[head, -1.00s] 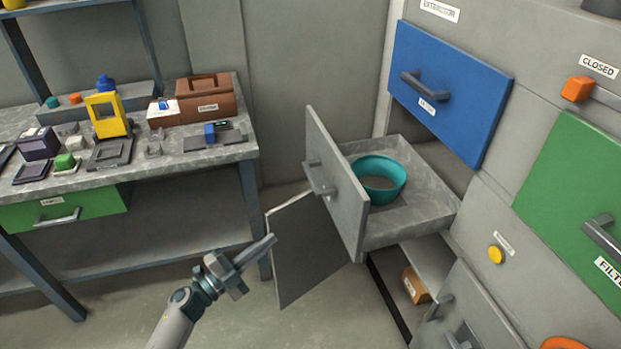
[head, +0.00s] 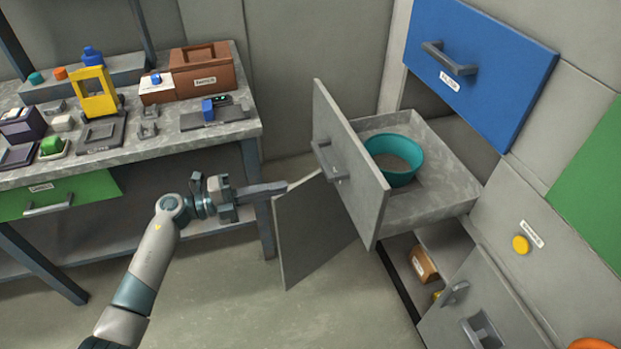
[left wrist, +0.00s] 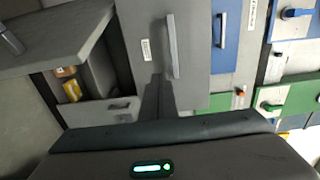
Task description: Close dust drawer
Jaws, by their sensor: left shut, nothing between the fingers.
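The dust drawer, a grey drawer with a tall front panel (head: 347,160), stands pulled out of the cabinet in the head view. A teal bowl (head: 408,160) sits inside it. A grey bar handle (head: 328,160) is on its front. My left gripper (head: 284,187) is shut and empty, left of the drawer front and apart from it in the head view. In the left wrist view, the shut fingers (left wrist: 158,95) point at a grey panel with an upright handle (left wrist: 172,45). My right gripper is in neither view.
Below the drawer, an open compartment holds a brown box (head: 422,264), and a grey door (head: 312,228) hangs open beside it. A blue drawer front (head: 480,70) is above. A workbench (head: 225,128) with several small items stands left. Floor between is clear.

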